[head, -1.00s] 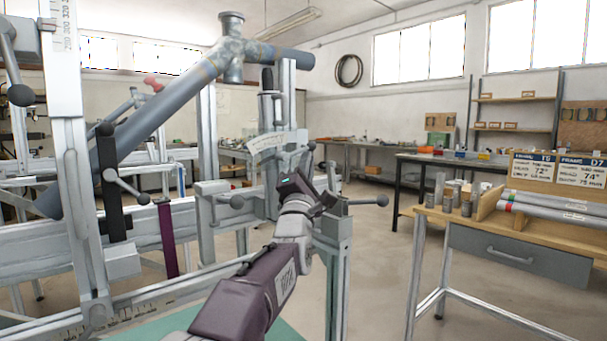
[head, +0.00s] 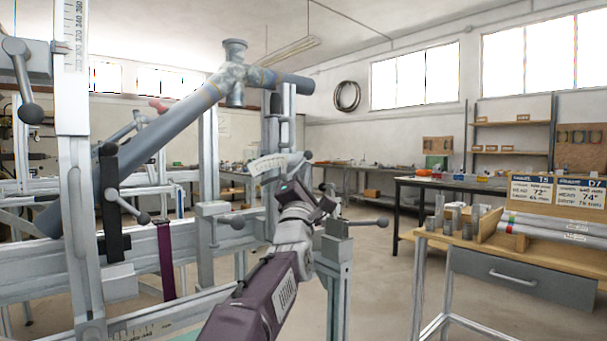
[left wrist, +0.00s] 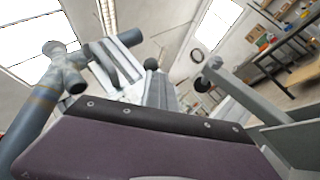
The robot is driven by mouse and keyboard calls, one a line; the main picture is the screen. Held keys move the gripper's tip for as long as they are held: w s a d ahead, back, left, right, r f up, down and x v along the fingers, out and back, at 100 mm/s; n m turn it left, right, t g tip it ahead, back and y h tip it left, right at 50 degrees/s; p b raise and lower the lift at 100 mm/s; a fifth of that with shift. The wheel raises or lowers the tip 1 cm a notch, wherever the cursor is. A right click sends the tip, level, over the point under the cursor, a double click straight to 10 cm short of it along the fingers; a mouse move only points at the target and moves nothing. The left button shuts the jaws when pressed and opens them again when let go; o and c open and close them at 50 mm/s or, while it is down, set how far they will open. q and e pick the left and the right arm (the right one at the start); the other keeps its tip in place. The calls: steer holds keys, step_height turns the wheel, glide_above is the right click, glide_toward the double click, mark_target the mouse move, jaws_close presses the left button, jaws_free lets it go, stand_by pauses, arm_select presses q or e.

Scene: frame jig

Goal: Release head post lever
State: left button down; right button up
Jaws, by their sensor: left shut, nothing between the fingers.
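A grey tube frame (head: 175,125) lies slanted in the jig, with its short head tube (head: 235,75) on top. The upright head post (head: 284,135) with a white angle scale (head: 268,165) stands right of it. Ball-ended levers show low on the jig: one left of the post (head: 225,220) and one on a clamp at its right (head: 365,222). I cannot tell which is the head post lever. My left gripper (head: 293,190) is shut and empty, in front of the post between these levers. In the left wrist view a grey lever with a ball (left wrist: 203,84) shows near the gripper. My right gripper is out of view.
Another ball-ended lever (head: 128,205) sits on the left upright. A wooden bench (head: 560,255) with metal cylinders, tubes and signs stands at the right. A dark table (head: 440,183) stands behind. Open floor lies between the jig and the bench.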

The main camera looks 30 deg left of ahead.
arm_select(q)
steer(key=shift+s+r, duration=0.3)
steer(key=shift+r, duration=0.5)
steer(key=w+f+b+v, duration=0.1)
steer(key=v, duration=0.8)
steer(key=shift+s+f, duration=0.2)
steer(key=shift+f, duration=0.1)
